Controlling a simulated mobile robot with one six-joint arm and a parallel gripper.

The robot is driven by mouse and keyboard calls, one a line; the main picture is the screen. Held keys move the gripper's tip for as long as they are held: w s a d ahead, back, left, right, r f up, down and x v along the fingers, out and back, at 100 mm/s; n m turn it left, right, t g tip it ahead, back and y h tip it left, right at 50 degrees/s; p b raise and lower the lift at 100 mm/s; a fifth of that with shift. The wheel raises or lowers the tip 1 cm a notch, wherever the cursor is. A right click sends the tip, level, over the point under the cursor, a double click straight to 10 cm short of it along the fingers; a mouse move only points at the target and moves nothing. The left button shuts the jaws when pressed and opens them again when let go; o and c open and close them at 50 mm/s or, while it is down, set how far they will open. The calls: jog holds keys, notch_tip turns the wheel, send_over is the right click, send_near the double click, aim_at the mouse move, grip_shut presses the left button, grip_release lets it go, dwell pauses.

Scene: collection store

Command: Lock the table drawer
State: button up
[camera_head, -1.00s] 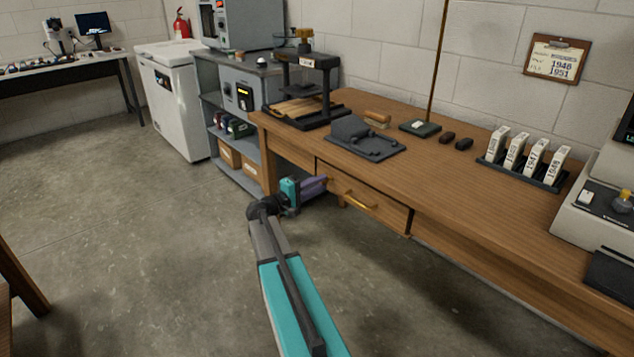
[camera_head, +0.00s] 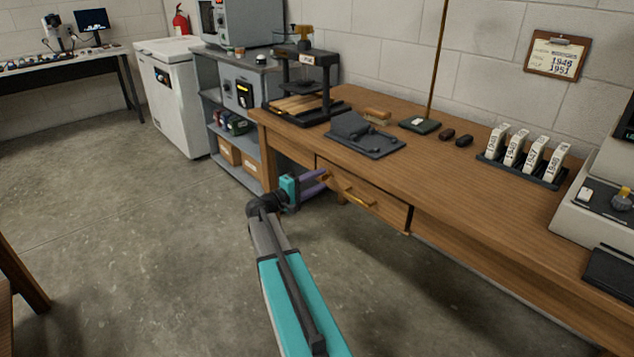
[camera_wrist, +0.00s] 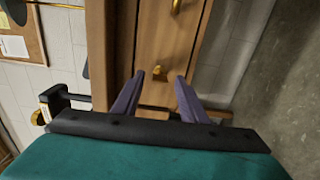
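The table drawer (camera_head: 385,203) is a wooden front under the near edge of the long table, and it looks flush with the frame. It has a brass handle (camera_head: 359,199), which also shows at the top of the wrist view (camera_wrist: 176,6). A small brass key or lock knob (camera_wrist: 160,73) sits on the drawer front in the wrist view. My gripper (camera_head: 326,180) is in front of the drawer's left part. Its two purple fingers are apart, one on each side of the brass piece (camera_wrist: 159,76), with gaps visible. In the head view the fingers hide the lock area.
The wooden table (camera_head: 440,170) carries a press (camera_head: 305,85), a dark grey device (camera_head: 362,135) and a rack of numbered white boxes (camera_head: 522,172). A grey shelf unit (camera_head: 212,105) stands just left of the table. The floor in front is clear.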

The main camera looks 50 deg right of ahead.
jog(key=w+a+p, duration=0.1)
jog(key=a, duration=1.2)
jog(key=shift+a+p, duration=0.3)
jog(key=shift+p, duration=0.05)
jog(key=shift+r, duration=0.1)
jog(key=s+a+f+n+g+y+p, duration=0.25)
jog(key=s+a+f+y+p, duration=0.55)
jog(key=s+a+f+p, duration=1.15)
jog(key=s+a+f+m+g+y, duration=0.1)
jog(key=s+a+f+y, duration=0.2)
jog(key=s+a+y, duration=0.2)
jog(key=s+a+f+m+y, duration=0.1)
jog(key=s+a+f+y, duration=0.2)
jog(key=s+a, duration=0.8)
jog(key=a+y, duration=0.2)
jog(key=a, duration=0.3)
jog(key=shift+f+g+p, duration=0.3)
jog(key=shift+f+g, duration=0.05)
